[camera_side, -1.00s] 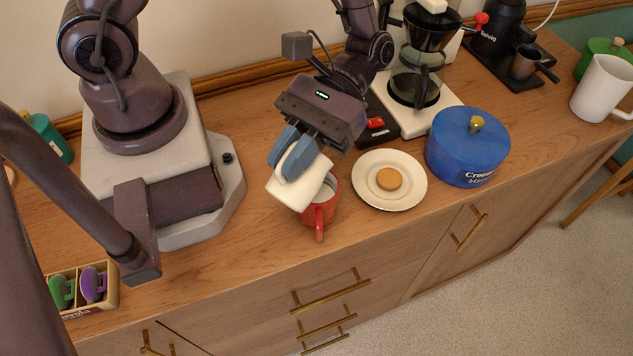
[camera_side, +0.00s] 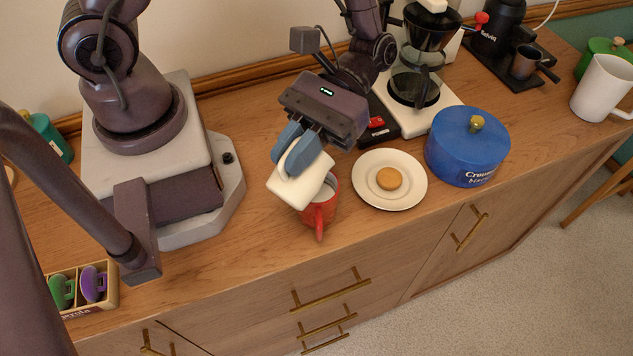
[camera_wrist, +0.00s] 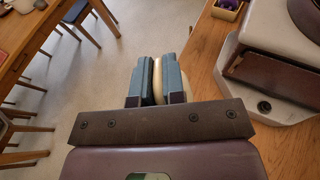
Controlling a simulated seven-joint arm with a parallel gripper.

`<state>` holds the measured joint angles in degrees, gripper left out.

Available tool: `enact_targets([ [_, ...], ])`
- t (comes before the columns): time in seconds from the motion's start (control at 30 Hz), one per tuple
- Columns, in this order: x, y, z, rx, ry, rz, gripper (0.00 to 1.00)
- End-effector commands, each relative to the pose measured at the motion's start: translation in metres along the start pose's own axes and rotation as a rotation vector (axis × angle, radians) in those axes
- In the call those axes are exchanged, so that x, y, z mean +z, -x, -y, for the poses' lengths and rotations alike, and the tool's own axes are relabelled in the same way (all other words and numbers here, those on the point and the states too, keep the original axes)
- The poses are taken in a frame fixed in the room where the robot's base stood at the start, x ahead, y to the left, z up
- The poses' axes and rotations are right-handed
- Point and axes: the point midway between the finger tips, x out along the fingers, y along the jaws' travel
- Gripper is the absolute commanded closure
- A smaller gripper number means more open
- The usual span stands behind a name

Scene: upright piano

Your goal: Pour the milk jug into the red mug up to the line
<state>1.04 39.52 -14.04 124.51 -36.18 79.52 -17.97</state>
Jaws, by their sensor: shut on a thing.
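The white milk jug (camera_side: 291,189) is held tilted over the red mug in the side view. My gripper (camera_side: 298,158) is shut on the jug, with its blue-grey fingers on the jug's upper part. In the wrist view my gripper (camera_wrist: 157,79) has a cream edge of the jug (camera_wrist: 158,80) between its fingers. The red mug (camera_side: 320,217) stands upright on the wooden top, its handle toward the front edge. The jug and gripper hide part of the mug's opening. The milk level and the line cannot be seen.
A cream plate (camera_side: 365,196) with a round biscuit (camera_side: 389,179) lies right of the mug. Beyond are a blue tin (camera_side: 462,150) and a coffee maker (camera_side: 424,83). A white pitcher (camera_side: 602,89) stands far right.

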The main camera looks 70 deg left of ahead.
Motion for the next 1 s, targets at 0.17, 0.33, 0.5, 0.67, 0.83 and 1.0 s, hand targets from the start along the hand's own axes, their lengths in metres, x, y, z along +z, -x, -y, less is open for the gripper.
enact_targets([
  [0.17, 0.0005, 0.0009, 0.0005, 0.001, 0.000, 0.012, 1.00],
  [0.33, 0.0007, 0.0018, 0.0005, 0.001, 0.000, 0.021, 1.00],
  [0.5, 0.0012, 0.0026, 0.0006, 0.001, 0.000, 0.032, 1.00],
  [0.67, 0.0015, 0.0036, 0.0000, 0.000, 0.000, 0.042, 1.00],
  [0.83, 0.0017, 0.0042, 0.0005, 0.001, 0.000, 0.052, 1.00],
  [1.0, 0.0019, 0.0048, 0.0006, 0.001, 0.000, 0.062, 1.00],
])
